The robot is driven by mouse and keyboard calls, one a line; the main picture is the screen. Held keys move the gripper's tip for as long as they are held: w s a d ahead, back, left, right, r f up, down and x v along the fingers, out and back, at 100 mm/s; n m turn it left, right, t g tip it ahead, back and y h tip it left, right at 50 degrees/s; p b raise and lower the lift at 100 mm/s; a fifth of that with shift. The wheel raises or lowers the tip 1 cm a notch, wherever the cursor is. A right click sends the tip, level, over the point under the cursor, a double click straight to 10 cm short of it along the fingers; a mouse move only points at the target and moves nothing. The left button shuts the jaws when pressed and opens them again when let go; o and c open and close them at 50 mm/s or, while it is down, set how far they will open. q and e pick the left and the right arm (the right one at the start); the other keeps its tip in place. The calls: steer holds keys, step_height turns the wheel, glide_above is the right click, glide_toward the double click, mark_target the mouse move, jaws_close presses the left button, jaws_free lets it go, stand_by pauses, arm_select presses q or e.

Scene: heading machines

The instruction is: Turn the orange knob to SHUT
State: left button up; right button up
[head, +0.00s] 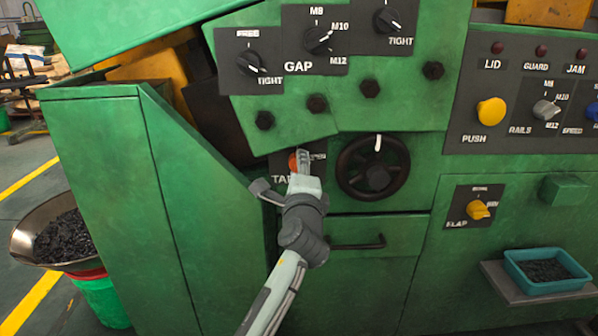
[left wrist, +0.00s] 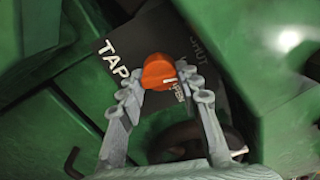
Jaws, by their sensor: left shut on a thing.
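The orange knob (left wrist: 157,69) sits on a dark plate (left wrist: 205,65) lettered TAP and SHUT, with a partly covered word, apparently OPEN, by its lower right. Its short white mark faces that partly covered word, away from SHUT. My left gripper (left wrist: 160,78) is shut on the knob, one finger on each side. In the head view only a bit of the orange knob (head: 293,162) shows beside my left gripper (head: 303,158), which hides much of the plate. My right gripper is in neither view.
A black handwheel (head: 345,177) is close to the right of my left gripper. A drawer handle (head: 358,245) is below. A green slanted panel (head: 190,200) stands close on the left. Dark bolts (head: 265,120) and GAP dials (head: 318,40) are above.

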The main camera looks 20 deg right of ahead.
arm_select(q)
steer(key=shift+n, duration=1.1)
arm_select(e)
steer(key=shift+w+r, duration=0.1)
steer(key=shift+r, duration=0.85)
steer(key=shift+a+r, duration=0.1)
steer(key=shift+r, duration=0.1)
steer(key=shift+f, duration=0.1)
arm_select(q)
steer(key=o, duration=1)
steer(key=shift+o, duration=0.8)
